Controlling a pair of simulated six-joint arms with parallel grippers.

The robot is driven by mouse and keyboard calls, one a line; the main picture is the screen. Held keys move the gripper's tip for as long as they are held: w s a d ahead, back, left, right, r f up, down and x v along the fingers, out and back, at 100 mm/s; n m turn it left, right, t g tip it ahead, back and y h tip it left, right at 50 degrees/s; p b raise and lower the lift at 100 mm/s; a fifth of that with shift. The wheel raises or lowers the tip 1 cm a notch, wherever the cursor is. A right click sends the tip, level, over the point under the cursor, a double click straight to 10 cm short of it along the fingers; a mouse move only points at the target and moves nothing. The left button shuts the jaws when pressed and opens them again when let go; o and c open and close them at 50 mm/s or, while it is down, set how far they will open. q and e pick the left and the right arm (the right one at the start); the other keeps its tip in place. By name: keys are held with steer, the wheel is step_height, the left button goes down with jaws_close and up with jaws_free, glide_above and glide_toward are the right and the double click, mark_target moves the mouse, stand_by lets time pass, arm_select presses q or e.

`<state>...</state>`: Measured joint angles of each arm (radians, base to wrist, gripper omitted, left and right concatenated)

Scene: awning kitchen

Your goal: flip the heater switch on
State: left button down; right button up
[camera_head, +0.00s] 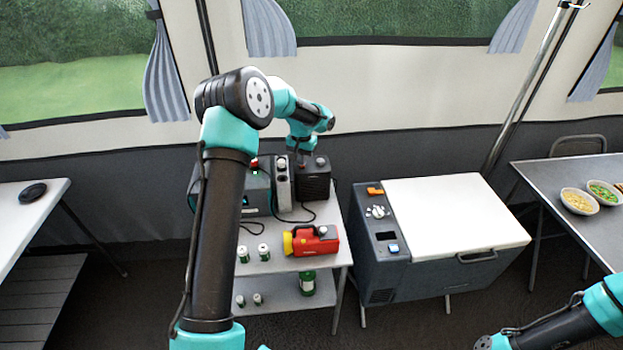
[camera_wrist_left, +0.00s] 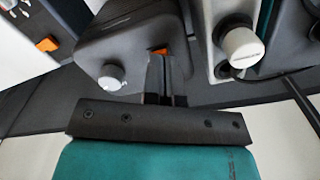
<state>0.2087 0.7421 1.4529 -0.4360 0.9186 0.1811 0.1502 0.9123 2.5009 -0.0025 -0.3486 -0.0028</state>
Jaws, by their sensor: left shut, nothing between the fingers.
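The heater, a dark box (camera_head: 314,187), stands on the upper shelf of the white stand, and it fills the upper middle of the left wrist view (camera_wrist_left: 105,42). On its top are a pale round knob (camera_wrist_left: 112,77) and a small orange switch (camera_wrist_left: 158,51). My left gripper (camera_head: 302,161) is over the heater's top. It is shut and empty in the left wrist view (camera_wrist_left: 164,62), its fingertips at or very near the orange switch and partly hiding it. I cannot tell whether they touch, or which way the switch is set.
A narrow pale unit with a white knob (camera_wrist_left: 240,46) stands close beside the heater. A grey box (camera_head: 257,193) is left of it. A white-lidded cooler (camera_head: 455,215) stands to the right.

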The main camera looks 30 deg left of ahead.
arm_select(q)
steer(key=shift+f, duration=0.5)
stand_by(0.3)
steer(key=shift+r, duration=3.55)
